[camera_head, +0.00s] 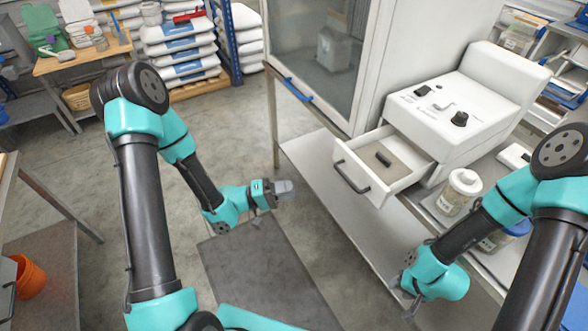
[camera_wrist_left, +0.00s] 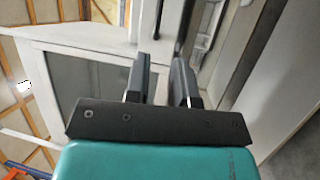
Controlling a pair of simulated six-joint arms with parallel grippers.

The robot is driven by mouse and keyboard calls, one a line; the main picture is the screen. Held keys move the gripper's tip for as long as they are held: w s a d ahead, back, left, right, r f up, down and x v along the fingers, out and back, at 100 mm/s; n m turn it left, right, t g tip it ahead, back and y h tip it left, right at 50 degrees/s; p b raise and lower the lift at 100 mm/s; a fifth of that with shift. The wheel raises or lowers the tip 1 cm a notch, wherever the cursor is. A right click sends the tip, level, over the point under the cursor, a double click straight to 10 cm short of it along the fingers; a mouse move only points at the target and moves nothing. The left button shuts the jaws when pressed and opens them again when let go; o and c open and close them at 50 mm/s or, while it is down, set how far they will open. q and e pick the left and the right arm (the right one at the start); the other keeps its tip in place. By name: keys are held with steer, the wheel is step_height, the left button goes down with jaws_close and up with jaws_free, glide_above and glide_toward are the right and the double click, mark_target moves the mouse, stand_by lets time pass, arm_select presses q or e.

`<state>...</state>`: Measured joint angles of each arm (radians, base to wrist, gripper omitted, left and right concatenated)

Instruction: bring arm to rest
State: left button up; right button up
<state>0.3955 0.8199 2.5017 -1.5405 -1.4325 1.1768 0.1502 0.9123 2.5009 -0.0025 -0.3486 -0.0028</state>
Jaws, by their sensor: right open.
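My left gripper (camera_head: 284,188) hangs over the floor in the middle of the head view, left of the bench edge and apart from it. In the left wrist view its two dark fingers (camera_wrist_left: 161,78) stand apart with an empty gap between them. My right gripper (camera_head: 412,300) is low at the right in the head view, beside the front edge of the bench. It is small and partly hidden by my teal wrist; it is open and I see nothing held in it.
A white machine (camera_head: 455,120) has its drawer (camera_head: 345,163) pulled out, with a small dark object (camera_head: 383,159) inside. A lidded jar (camera_head: 458,194) stands right of the drawer. A glass-fronted cabinet (camera_head: 318,50) is behind.

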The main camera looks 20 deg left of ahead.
arm_select(q)
steer(key=shift+f, duration=0.1)
steer(key=a+f+y, duration=0.4)
steer(key=f+y, duration=0.6)
steer(key=f, duration=0.4)
steer(key=s+a+f+m+g+y, duration=0.1)
steer(key=s+f+g+y, duration=0.3)
steer(key=s, duration=0.7)
step_height(320, 180, down, 2)
steer(key=m+g, duration=0.1)
steer(key=g, duration=0.2)
steer(key=shift+s+a+y, duration=0.25)
steer(key=shift+a+y, duration=0.05)
